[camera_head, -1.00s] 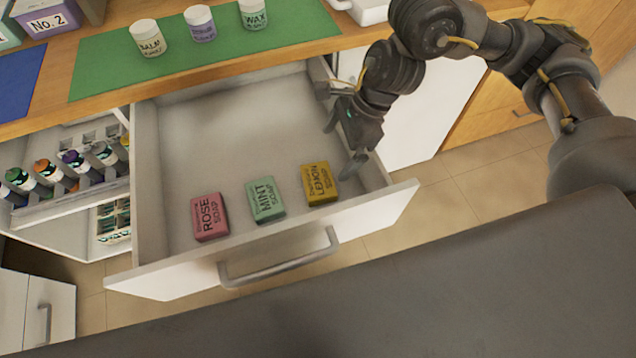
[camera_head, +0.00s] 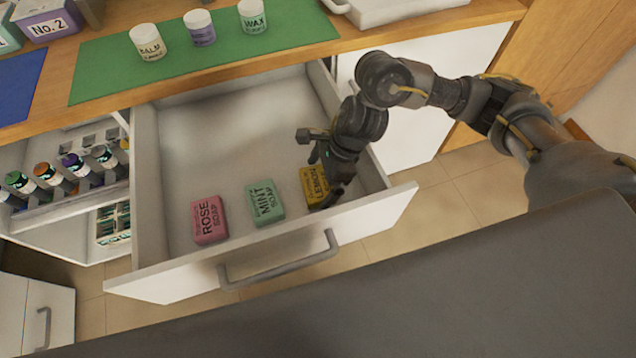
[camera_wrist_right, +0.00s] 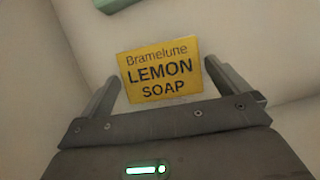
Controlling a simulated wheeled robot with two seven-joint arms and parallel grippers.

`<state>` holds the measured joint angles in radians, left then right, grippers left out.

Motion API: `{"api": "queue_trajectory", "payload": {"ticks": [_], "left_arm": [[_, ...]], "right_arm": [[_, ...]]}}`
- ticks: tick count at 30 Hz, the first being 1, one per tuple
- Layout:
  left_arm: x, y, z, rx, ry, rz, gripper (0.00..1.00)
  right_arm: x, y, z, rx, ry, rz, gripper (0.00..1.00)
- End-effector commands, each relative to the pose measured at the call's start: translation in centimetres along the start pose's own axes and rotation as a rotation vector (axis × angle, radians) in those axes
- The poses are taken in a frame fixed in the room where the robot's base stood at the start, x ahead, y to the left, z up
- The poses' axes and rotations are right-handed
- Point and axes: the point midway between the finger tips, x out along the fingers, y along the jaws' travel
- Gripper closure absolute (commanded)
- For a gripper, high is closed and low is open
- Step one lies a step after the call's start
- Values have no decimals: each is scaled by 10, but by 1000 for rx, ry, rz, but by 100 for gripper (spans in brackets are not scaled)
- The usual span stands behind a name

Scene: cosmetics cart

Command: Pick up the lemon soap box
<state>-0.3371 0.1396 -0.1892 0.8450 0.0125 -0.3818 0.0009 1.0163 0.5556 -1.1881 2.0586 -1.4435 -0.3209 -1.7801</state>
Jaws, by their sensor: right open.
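The yellow lemon soap box (camera_head: 313,186) lies in the open drawer near its front right corner, partly hidden behind my right gripper (camera_head: 326,180). In the right wrist view the lemon soap box (camera_wrist_right: 160,72) lies label up between the two open fingers of my right gripper (camera_wrist_right: 160,88). A gap shows on each side between finger and box. I cannot tell how high the fingers are above the drawer floor. My left gripper is not in view.
A green mint soap box (camera_head: 265,202) and a pink rose soap box (camera_head: 209,218) lie to the left in the same drawer (camera_head: 230,130). The drawer's front wall (camera_head: 165,268) and right wall are close to the lemon box. The drawer's back is empty.

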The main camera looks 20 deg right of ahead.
Motion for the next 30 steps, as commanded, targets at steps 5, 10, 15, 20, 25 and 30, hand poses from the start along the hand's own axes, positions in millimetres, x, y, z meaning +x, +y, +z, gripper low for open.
{"api": "queue_trajectory", "payload": {"ticks": [5, 10, 15, 20, 25, 30], "left_arm": [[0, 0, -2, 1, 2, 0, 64], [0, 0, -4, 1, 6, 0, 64], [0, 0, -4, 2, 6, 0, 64], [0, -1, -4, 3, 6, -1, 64], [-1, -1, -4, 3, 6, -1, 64], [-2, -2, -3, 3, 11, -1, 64]], "right_arm": [[6, 0, 0, 0, -1, 0, 0], [6, 0, 0, 0, -1, -1, 4], [6, 0, 0, 0, -1, -1, 26], [6, 0, 0, 0, -1, -1, 34], [3, -1, 2, -1, -2, -2, 35], [-20, -1, 11, -5, -2, -6, 35]]}}
